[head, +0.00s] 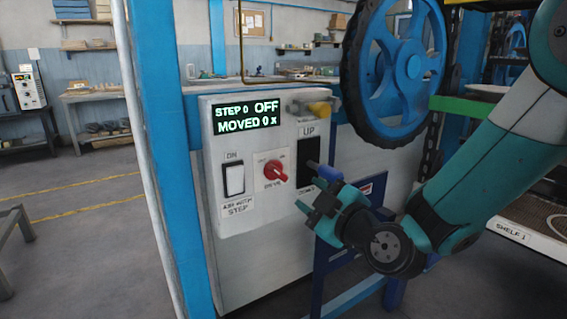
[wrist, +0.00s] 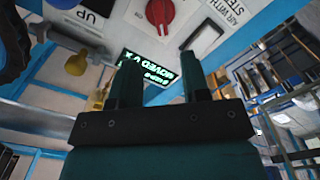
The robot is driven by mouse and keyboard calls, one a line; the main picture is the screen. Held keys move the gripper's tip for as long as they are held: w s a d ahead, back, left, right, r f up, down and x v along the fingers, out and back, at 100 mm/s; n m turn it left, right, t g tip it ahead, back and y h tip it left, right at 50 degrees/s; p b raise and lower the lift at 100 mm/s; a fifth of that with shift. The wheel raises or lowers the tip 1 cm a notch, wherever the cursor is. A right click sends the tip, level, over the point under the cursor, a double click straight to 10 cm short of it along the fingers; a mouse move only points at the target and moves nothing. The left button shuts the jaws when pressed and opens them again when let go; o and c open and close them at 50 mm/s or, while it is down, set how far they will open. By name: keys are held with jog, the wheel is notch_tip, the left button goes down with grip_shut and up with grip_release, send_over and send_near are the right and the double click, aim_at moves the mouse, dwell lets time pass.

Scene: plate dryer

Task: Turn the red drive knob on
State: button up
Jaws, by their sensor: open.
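The red drive knob (head: 275,172) sits on a white plate on the front of the control panel (head: 215,207), with its pointer tilted. It also shows at the top of the wrist view (wrist: 160,14), which is rotated. My gripper (head: 317,190) is to the right of the knob in the head view, apart from it and in front of the black switch area. In the wrist view its two fingers (wrist: 158,88) are spread with nothing between them. The display (head: 247,116) reads "STEP 0 OFF" and "MOVED 0 x".
A white rocker switch (head: 234,180) is left of the knob. A black UP switch (head: 310,151) is right of it, partly hidden low down by my gripper. A yellow knob (head: 319,108) sticks out above. A blue wheel (head: 413,66) and a shelf rack stand right. Open floor lies left.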

aim_at(281, 175)
jog(key=p+x, duration=0.6)
jog(key=x, duration=0.3)
jog(key=shift+a+r, duration=0.1)
jog(key=shift+r, duration=0.05)
jog(key=shift+w+a, duration=0.35)
jog(key=shift+w, duration=0.3)
grip_shut()
